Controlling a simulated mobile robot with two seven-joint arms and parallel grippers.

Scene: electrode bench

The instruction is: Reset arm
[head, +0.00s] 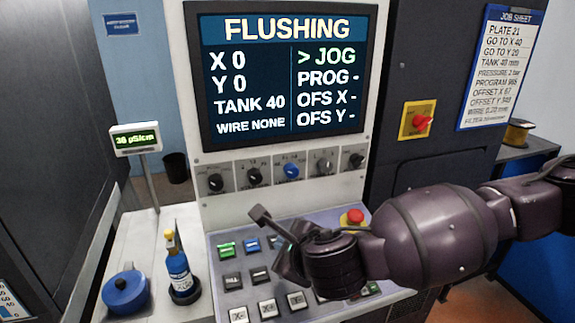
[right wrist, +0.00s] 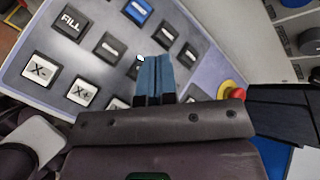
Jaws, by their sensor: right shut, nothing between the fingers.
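My right arm comes in from the right in the head view, in front of the machine's sloping key panel (head: 222,305). My right gripper (head: 284,246) is over the upper middle of the panel and hides some keys. In the right wrist view its two blue-grey fingers (right wrist: 155,75) are together with nothing between them, in front of the keys. Whether they touch a key cannot be told. The X- key (right wrist: 40,70), X+ key (right wrist: 83,93) and FILL key (right wrist: 70,21) show there. My left gripper is not in view.
A screen (head: 285,70) reads FLUSHING, above a row of knobs (head: 291,170). A red stop button (head: 353,217) sits beside my right wrist. A bottle (head: 177,265) and a blue round lid (head: 125,292) stand on the left ledge, near a pressure readout (head: 136,139).

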